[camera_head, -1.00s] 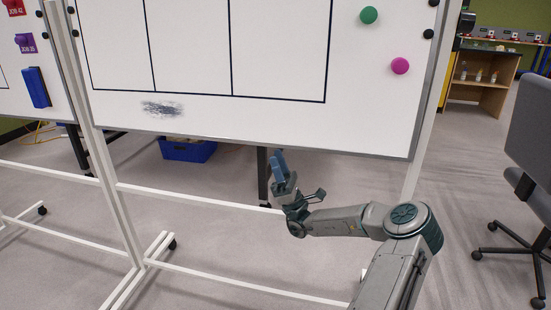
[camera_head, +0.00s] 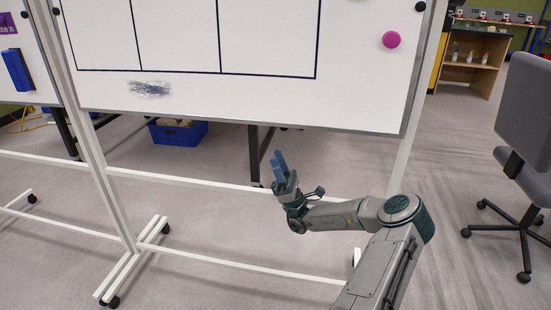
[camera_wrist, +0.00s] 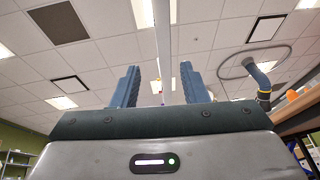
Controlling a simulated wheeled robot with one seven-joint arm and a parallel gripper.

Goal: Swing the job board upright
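The job board (camera_head: 250,98) is a white panel with a black-lined grid, hung in a white wheeled frame (camera_head: 95,165). In the head view it fills the upper middle, and its top is out of view. A dark smudge and a magenta magnet (camera_head: 391,40) are on its face. My gripper (camera_head: 279,162) is in front of and below the board's lower edge, pointing up, apart from the board as far as I can tell. In the wrist view my gripper (camera_wrist: 158,88) has its two blue fingers spread with nothing between them; beyond them is the ceiling.
A second board with a blue eraser (camera_head: 17,69) stands at the left. A blue bin (camera_head: 178,133) is on the floor behind the frame. An office chair (camera_head: 525,150) stands at the right. The frame's low rails and wheeled feet (camera_head: 135,262) cross the floor.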

